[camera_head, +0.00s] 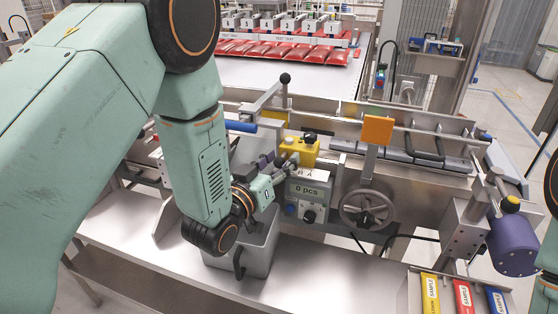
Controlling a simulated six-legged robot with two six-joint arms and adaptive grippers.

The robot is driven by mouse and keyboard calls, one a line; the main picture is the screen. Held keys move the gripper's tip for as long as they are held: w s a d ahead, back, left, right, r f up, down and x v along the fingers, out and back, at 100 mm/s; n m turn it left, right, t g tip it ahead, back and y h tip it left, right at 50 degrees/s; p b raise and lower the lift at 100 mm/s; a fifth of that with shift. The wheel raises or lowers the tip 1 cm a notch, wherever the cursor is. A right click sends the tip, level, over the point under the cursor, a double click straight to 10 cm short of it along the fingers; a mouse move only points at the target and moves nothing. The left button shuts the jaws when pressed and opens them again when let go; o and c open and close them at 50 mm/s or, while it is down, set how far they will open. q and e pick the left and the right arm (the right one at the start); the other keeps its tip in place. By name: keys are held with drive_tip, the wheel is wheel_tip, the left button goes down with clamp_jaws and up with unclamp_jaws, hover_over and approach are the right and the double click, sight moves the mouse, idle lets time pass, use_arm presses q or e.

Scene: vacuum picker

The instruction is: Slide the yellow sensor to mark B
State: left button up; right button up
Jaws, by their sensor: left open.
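The yellow sensor (299,150) sits on the rail at the middle of the machine front, with a dark knob on top. My left gripper (287,165) is open, with its fingers at the lower left side of the sensor. I cannot tell whether they touch it. A letter A label (309,174) shows just under the sensor. I cannot make out mark B. My right gripper is not in view.
Below the sensor is a grey counter box reading 0 pcs (308,190). A handwheel (367,208) and an orange plate (377,130) stand to the right. Red packs (285,52) lie at the back.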

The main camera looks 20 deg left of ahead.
use_arm(q)
drive_tip(key=shift+w+d, duration=0.15)
drive_tip(key=shift+c, duration=0.3)
clamp_jaws()
idle(0.4)
